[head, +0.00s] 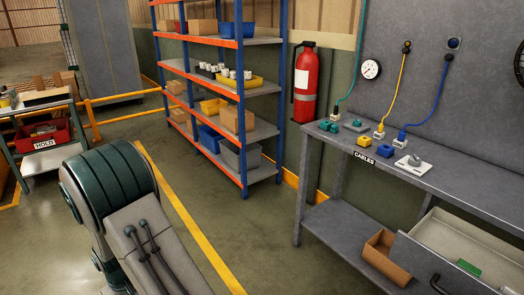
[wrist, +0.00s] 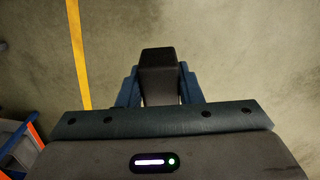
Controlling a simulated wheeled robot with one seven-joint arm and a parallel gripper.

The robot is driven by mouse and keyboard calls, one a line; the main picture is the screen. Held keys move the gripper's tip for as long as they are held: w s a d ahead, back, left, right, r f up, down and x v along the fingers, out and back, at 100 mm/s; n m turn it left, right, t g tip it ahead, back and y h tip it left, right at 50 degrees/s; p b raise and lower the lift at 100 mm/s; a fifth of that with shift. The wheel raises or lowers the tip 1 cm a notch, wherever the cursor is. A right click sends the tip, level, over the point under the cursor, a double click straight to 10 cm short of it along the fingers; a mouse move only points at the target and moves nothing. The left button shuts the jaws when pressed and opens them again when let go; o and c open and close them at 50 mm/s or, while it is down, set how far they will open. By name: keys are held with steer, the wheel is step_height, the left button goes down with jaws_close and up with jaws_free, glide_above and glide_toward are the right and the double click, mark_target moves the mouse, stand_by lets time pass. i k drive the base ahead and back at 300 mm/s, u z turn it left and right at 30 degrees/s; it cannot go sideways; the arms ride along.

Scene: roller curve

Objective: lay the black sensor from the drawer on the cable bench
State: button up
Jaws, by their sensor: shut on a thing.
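My gripper (wrist: 158,84) shows in the wrist view, its blue-green fingers shut on the black sensor (wrist: 158,62). The sensor is a dark block that sticks out past the fingertips, above bare floor. The head view shows part of my arm but not the gripper or the sensor. The cable bench (head: 452,188) stands at the right of the head view, with a CABLES label on its front edge. The drawer (head: 455,238) under it is pulled open; a green piece (head: 468,267) lies inside.
Blue, yellow and teal connectors (head: 363,141) and a white plate with a grey part (head: 413,164) sit on the bench top. A cardboard box (head: 385,255) is on its lower shelf. Shelving (head: 240,90) and a fire extinguisher (head: 305,85) stand behind. Floor in the middle is clear.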

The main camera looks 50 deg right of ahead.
mark_target(502, 192)
steer(key=u, duration=0.05)
steer(key=i, duration=0.7)
steer(key=z, duration=2.95)
